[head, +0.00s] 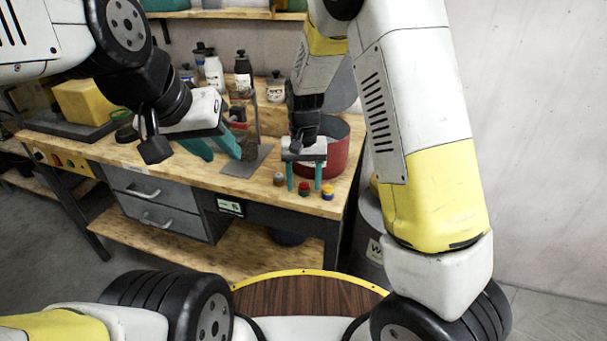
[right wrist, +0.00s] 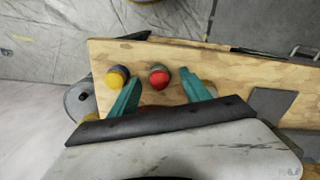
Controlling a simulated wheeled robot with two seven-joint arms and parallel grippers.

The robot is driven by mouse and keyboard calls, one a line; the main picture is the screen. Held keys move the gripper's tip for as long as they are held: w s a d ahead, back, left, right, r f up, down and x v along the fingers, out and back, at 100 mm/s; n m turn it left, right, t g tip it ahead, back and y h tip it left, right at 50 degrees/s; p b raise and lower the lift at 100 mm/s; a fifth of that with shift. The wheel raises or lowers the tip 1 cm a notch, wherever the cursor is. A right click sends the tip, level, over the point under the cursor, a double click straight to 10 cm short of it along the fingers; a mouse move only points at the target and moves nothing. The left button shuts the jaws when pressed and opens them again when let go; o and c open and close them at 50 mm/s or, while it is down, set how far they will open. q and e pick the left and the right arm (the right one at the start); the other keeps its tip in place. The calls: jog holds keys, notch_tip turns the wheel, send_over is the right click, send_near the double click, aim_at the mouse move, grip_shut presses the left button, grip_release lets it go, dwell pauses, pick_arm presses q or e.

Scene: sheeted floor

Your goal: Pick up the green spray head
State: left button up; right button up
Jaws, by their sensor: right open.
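I cannot single out a clear green spray head. A small round piece with a red top and a dark green lower part (head: 303,188) stands near the front edge of the workbench; it also shows in the right wrist view (right wrist: 159,77). My right gripper (head: 304,186) is open above it, pointing down. In the right wrist view, the piece lies between the teal fingertips (right wrist: 160,75), and I see no contact. My left gripper (head: 223,155) is open and empty over the bench further left.
A yellow-and-blue piece (head: 327,192) and a brownish-grey piece (head: 279,179) stand beside the red-topped one. A red round container (head: 342,150) is close behind my right gripper. A grey plate (head: 246,164) lies to the left. Bottles (head: 214,73) stand at the back.

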jog(key=shift+f, duration=0.6)
grip_shut()
jog(key=shift+r, duration=0.15)
